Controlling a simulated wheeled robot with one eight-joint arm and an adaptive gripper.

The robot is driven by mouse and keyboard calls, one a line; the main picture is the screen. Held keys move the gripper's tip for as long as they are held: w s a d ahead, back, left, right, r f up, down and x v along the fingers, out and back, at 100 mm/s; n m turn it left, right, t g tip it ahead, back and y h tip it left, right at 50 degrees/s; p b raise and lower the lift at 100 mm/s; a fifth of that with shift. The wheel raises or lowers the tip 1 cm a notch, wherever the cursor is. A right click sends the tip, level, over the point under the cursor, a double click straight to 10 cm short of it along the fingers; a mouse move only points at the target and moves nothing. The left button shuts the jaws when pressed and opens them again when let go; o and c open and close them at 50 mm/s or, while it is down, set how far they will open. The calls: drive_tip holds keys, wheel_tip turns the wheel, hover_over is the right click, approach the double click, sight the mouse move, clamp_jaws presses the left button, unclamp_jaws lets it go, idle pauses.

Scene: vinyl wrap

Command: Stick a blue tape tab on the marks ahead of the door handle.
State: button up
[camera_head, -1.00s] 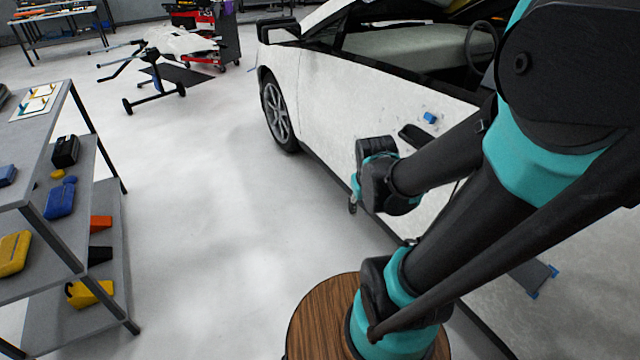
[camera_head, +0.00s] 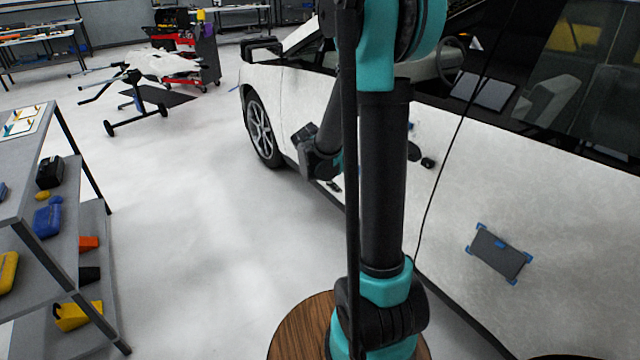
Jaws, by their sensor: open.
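The white car door (camera_head: 455,185) stands on the right, with its dark door handle (camera_head: 414,152) just right of my upright arm. A small blue patch (camera_head: 411,125) shows above the handle at the arm's edge, mostly hidden; I cannot tell if it is a tape tab. The marks ahead of the handle are hidden behind my arm. My gripper (camera_head: 333,186) is small and dark, at the end of the wrist left of the arm, in front of the car's side. It is open; nothing can be made out in it.
A dark panel (camera_head: 499,254) with blue corner tabs is on the car's side at right. A grey shelf (camera_head: 22,170) at left holds several cases and a white card (camera_head: 24,121) with coloured strips. A stand (camera_head: 135,100) is behind. The floor (camera_head: 190,230) between is clear.

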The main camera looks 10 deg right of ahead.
drive_tip(key=w+d+f+n+h, duration=0.1)
drive_tip(key=w+f+n+h, duration=0.25)
drive_tip(key=w, duration=0.55)
drive_tip(key=w+d+f+n+h, duration=0.2)
drive_tip(key=w+f+n, duration=0.15)
drive_tip(key=w, duration=0.55)
drive_tip(key=w+a+f+n+t+h, duration=0.25)
drive_tip(key=w+f+n+h, duration=0.4)
drive_tip(key=f, duration=0.45)
drive_tip(key=w+d, duration=0.2)
drive_tip(key=d, duration=0.6)
drive_tip(key=w+d+y, duration=0.1)
drive_tip(key=w+d, duration=0.2)
drive_tip(key=d, duration=0.5)
drive_tip(key=shift+w+r, duration=0.2)
drive_tip(key=shift+r, duration=0.05)
drive_tip(key=shift+c, duration=0.2)
drive_tip(key=shift+a, duration=0.1)
clamp_jaws()
drive_tip(key=c, duration=0.8)
unclamp_jaws()
clamp_jaws()
